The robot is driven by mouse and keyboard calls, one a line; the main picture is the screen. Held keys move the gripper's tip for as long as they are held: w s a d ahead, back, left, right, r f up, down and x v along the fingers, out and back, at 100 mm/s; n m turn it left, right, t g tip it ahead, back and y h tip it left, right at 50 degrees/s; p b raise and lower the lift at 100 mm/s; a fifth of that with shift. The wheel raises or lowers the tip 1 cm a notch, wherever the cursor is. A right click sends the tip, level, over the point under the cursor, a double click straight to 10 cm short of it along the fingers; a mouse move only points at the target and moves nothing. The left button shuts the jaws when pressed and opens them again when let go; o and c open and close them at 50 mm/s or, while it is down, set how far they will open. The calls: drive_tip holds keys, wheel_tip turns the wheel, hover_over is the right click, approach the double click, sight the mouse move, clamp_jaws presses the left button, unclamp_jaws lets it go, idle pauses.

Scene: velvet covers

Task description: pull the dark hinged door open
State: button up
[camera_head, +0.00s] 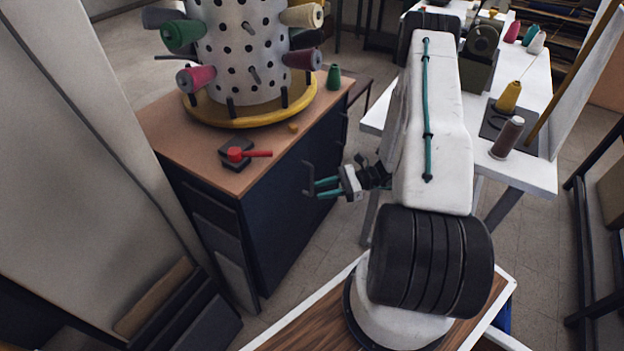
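The dark navy door (275,225) is on the front of a wood-topped cabinet (165,130) at centre left. It looks flush with the cabinet front. A grey bar handle (306,178) stands out from it on the right part. My gripper (317,188) comes in from the right with two teal fingers, one above the other, and a gap shows between them. The fingertips are just right of the handle, very close to it. I cannot tell whether they touch it or reach around it.
A second handle (345,122) is farther along the cabinet front. The cabinet top bears a perforated drum with spools (245,60) and a red-levered block (238,154). A white table (535,172) with spools stands right of my arm. Tiled floor (310,245) is free before the door.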

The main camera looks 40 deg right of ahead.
sight(312, 178)
drive_tip(key=w+d+f+m+t+h, duration=0.2)
drive_tip(key=d+f+m+t+h, duration=0.25)
drive_tip(key=f, duration=0.45)
drive_tip(key=w+t, duration=0.1)
drive_tip(key=w, duration=0.2)
drive_tip(key=w+m+t, duration=0.1)
drive_tip(key=w, duration=0.2)
drive_tip(key=w+m+t+h, duration=0.1)
drive_tip(key=w, duration=0.3)
drive_tip(key=shift+a+r, duration=0.15)
drive_tip(key=shift+r, duration=0.25)
drive_tip(key=shift+s, duration=0.1)
clamp_jaws()
